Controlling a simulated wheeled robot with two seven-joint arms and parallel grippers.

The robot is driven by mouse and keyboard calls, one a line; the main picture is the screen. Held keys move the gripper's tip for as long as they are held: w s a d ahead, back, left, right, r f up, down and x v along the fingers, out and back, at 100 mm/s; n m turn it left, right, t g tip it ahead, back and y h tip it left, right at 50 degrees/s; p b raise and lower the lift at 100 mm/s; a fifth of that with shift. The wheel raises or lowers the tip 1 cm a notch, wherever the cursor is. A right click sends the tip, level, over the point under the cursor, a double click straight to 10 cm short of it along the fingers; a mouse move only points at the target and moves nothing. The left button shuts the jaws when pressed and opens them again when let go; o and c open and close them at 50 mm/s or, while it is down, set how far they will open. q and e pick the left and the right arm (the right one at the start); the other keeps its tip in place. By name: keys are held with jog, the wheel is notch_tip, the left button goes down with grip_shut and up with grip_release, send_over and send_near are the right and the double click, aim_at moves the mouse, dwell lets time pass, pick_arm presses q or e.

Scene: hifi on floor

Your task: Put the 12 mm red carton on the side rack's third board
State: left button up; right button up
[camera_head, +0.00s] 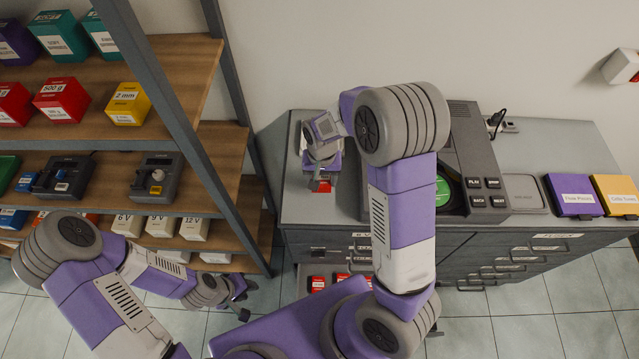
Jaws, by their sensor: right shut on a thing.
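My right gripper (323,166) is over the left end of the grey cabinet top, pointing down, shut on a small red carton (325,187). The gripper covers most of the carton, and its label cannot be read. The side rack (185,75) stands at the left, with several wooden boards one below another. My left gripper (238,299) is low, near the floor between rack and cabinet. Its dark fingers look apart, with nothing seen between them.
The rack's boards hold coloured boxes, dark devices (157,178) and white voltage boxes (158,226). An open cabinet drawer (318,284) holds red cartons. A dark player (475,165), a purple box (573,195) and a yellow box (615,195) occupy the cabinet top's right part.

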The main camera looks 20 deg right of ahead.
notch_tip(320, 180, down, 2)
jog(key=shift+w, duration=0.15)
jog(key=shift+f, duration=1.75)
jog(key=shift+f, duration=0.2)
jog(key=o, duration=1.1)
jog(key=shift+r, duration=0.1)
